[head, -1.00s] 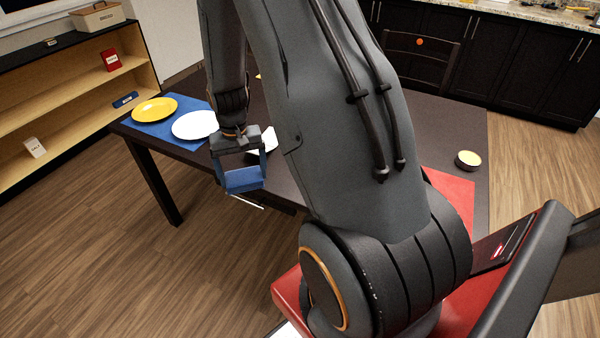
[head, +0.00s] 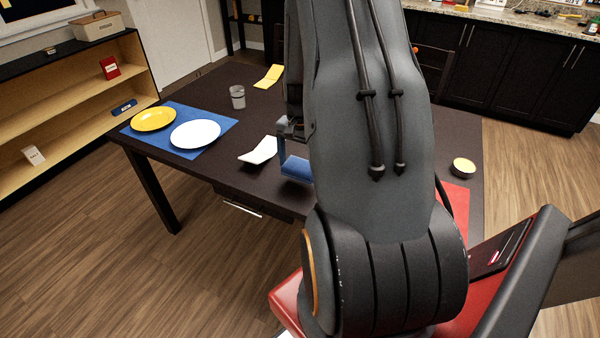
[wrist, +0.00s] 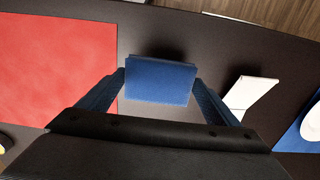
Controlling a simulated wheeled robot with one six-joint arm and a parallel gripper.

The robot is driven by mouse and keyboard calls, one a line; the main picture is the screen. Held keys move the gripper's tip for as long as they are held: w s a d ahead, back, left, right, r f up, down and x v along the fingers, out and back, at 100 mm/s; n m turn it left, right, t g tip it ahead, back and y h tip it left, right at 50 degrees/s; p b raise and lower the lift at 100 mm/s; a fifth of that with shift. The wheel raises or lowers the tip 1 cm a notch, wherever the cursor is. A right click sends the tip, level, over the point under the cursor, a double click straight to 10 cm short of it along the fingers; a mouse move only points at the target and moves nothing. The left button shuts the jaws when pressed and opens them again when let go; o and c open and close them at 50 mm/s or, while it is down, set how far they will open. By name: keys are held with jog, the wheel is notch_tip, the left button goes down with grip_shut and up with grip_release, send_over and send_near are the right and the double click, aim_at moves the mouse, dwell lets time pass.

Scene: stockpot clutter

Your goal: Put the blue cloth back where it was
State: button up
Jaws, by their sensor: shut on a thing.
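The blue cloth (wrist: 160,81) is a folded block between the two fingers of my gripper (wrist: 158,90) in the wrist view. The gripper is shut on it and holds it over the dark table. In the head view the cloth (head: 297,168) shows beside my arm, which hides part of it and most of the gripper. How high the cloth is above the table I cannot tell.
A white cloth (head: 259,151) lies left of my gripper. A blue mat (head: 215,149) carries a yellow plate (head: 154,119) and a white plate (head: 195,134). A grey cup (head: 238,97) and yellow cloth (head: 269,76) stand farther back. A red mat (wrist: 55,65) lies on the table's other side.

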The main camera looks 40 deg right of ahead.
aim_at(299, 166)
jog(key=shift+f+p, duration=0.6)
jog(key=shift+f, duration=1.55)
jog(key=o, duration=1.1)
jog(key=shift+f, duration=0.15)
notch_tip(299, 166, up, 12)
jog(key=b, duration=0.3)
jog(key=shift+r, duration=0.2)
jog(key=s+a+r+n, duration=0.2)
jog(key=s+a+n, duration=0.1)
jog(key=a, duration=0.6)
jog(key=s+a+r+n, duration=0.2)
jog(key=a+n, duration=0.4)
jog(key=a, duration=0.3)
jog(key=s+a+r+n+t, duration=0.1)
jog(key=s+a+n, duration=0.3)
jog(key=a, duration=0.6)
jog(key=shift+r+n, duration=0.3)
jog(key=shift+r, duration=0.2)
